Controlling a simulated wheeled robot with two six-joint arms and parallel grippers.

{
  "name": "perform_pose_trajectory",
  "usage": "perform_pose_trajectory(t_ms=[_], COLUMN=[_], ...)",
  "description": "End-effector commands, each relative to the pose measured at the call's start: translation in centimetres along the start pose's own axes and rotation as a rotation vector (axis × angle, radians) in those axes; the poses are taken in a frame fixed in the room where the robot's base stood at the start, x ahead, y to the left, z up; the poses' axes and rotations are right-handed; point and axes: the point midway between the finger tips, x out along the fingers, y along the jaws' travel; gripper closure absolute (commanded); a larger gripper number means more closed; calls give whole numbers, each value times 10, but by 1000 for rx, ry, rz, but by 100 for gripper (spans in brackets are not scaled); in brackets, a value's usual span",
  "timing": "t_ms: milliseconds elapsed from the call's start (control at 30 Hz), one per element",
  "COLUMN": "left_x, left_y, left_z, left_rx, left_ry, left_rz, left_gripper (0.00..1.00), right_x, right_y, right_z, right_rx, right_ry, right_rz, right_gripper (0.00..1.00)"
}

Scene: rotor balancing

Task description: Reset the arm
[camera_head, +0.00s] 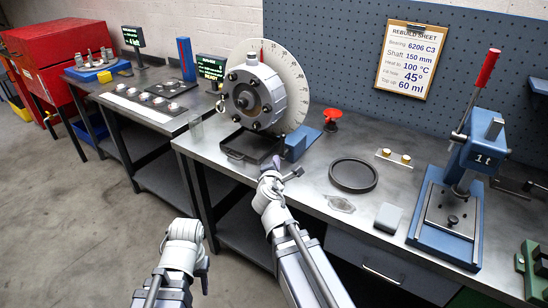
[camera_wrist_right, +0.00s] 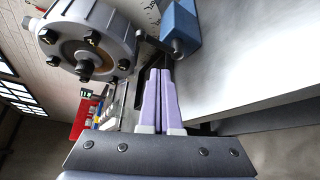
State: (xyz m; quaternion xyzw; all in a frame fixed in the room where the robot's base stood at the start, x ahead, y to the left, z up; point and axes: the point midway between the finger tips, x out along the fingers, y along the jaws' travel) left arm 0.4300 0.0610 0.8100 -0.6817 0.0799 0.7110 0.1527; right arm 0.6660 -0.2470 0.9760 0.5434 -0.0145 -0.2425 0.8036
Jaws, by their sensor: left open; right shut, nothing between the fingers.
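My right gripper (camera_head: 274,164) is at the front edge of the steel bench, just in front of the rotor stand. Its purple fingers (camera_wrist_right: 159,98) are shut together with nothing between them. A dark lever with a round end (camera_wrist_right: 150,42) lies just beyond the fingertips in the right wrist view; I cannot tell whether they touch. My left gripper (camera_head: 202,265) is low in front of the bench, apart from everything; it is open and empty, its fingers small and partly hidden. The grey bolted rotor housing (camera_head: 252,98) stands upright before a white dial disc (camera_head: 292,82).
A blue block (camera_head: 297,146) and a red-topped knob (camera_head: 332,117) are right of the rotor. A black ring (camera_head: 353,174), grey block (camera_head: 388,217) and blue press (camera_head: 455,190) stand further right. The floor (camera_head: 75,225) at left is clear.

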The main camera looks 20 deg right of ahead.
Motion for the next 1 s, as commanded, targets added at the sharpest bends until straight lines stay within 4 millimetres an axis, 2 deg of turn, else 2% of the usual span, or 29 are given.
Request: perform_pose_trajectory(t_ms=[400,467,567,667,767,800,900,1000], left_x=[-1,-3,-14,-28,-43,-48,-58,-65], left_y=[0,0,-1,-3,-4,-5,-6,-6], left_z=[0,0,1,2,2,3,3,4], left_rx=[0,0,0,0,0,0,0,0], left_ry=[0,0,0,0,0,0,0,0], left_rz=[0,0,0,0,0,0,0,0], left_gripper=[50,50,50,50,50,50,50,50], right_x=[0,-2,-14,-41,-85,-105,-158,-203], right_y=[0,-1,-12,-36,-65,-76,-96,-108], right_z=[-1,-2,-10,-31,-61,-73,-100,-118], right_rx=[5,38,186,429,668,745,880,947], right_ry=[0,0,-5,-24,-67,-92,-165,-238], right_rz=[-3,-23,-125,-326,-581,-686,-925,-1107], right_gripper=[100,100,100,100,100,100,100,100])
